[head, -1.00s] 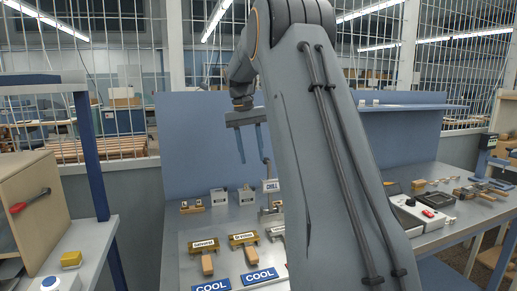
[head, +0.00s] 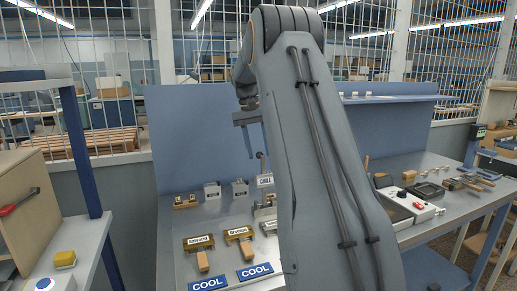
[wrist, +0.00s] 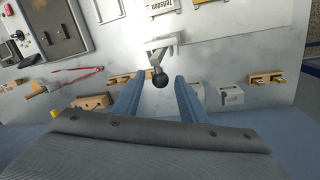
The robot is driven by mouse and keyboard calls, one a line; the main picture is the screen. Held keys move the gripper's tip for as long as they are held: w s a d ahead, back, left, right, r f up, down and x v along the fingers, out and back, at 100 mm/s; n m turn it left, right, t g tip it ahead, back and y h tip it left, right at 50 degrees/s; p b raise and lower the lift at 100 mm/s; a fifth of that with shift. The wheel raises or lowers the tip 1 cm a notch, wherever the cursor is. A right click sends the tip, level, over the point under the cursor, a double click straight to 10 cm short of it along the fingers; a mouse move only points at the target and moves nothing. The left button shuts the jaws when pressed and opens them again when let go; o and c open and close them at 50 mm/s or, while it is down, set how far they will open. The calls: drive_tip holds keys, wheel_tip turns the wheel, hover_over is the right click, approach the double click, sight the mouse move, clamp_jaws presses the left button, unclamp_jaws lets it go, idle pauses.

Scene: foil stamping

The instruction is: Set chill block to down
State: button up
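The chill block station stands near the back of the bench, with a white CHILL sign (head: 264,181) and an upright lever (head: 261,160) behind it. In the wrist view the lever's black ball knob (wrist: 158,79) shows on a grey metal bracket (wrist: 164,45). My gripper (wrist: 159,85) is open, with one blue finger on each side of the knob in the picture. I cannot tell whether the knob is at fingertip depth; no contact shows. In the head view one finger (head: 248,142) hangs just left of the lever, and my arm hides the rest.
Two wooden-handled stamps (head: 200,250) and blue COOL plates (head: 208,284) lie at the bench front. Small metal blocks (head: 212,190) stand left of the lever. A control box (head: 408,205) is at right, and a blue panel (head: 195,130) rises behind the bench.

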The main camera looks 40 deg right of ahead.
drive_tip(key=shift+f, duration=0.1)
clamp_jaws()
drive_tip(key=shift+s, duration=0.1)
